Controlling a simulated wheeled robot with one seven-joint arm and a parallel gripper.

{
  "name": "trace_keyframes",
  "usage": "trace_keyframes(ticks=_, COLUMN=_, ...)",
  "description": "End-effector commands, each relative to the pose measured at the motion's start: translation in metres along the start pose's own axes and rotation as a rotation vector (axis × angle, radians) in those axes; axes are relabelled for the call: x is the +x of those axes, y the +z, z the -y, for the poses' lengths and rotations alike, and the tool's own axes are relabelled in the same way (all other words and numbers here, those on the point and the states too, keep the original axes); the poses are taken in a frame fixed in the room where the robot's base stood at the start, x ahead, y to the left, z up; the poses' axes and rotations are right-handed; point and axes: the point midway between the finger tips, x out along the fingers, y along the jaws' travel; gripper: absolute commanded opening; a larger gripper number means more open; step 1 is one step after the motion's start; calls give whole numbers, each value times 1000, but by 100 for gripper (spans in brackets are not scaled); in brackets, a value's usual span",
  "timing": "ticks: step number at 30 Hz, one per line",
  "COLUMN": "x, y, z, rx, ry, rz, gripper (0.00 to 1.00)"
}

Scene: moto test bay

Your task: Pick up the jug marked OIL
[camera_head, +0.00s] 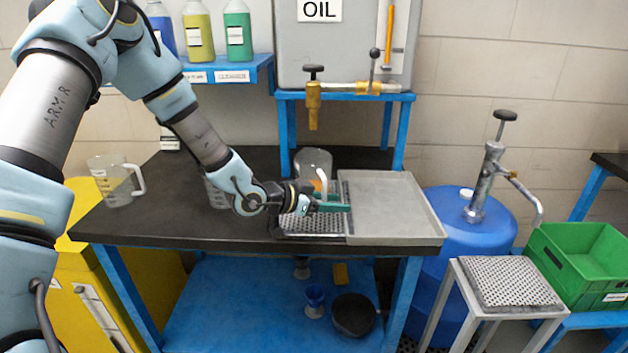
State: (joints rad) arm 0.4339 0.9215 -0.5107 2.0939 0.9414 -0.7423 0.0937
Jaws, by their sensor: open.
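A clear jug (314,162) stands at the back of the black bench, below the brass tap of the grey tank marked OIL. Something orange shows on or through its side. My gripper (335,203) is open and empty-looking, just in front of this jug and above the perforated drip grate, with green fingers pointing right. My gripper and wrist hide the jug's lower part. I cannot tell whether the fingers touch it. A second clear jug (112,180) with a white handle stands at the bench's left end. A third clear vessel (216,192) is mostly hidden behind my forearm. No jug's marking is readable.
A grey metal tray (400,222) lies right of the grate (312,225). The brass tap (313,105) hangs above the jug. Bottles stand on a blue shelf (228,64). Right of the bench are a blue drum (465,240) with a pump, a stand (508,284) and a green crate (560,272).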

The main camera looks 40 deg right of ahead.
Motion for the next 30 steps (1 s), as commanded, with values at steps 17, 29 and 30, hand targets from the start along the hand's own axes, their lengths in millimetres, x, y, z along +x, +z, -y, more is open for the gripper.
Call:
trace_keyframes(ticks=17, x=0, y=0, z=0, rx=0, ry=0, rz=0, gripper=5)
trace_keyframes(ticks=29, x=0, y=0, z=0, rx=0, ry=0, rz=0, gripper=0)
trace_keyframes(ticks=30, x=0, y=0, z=0, rx=0, ry=0, rz=0, gripper=0)
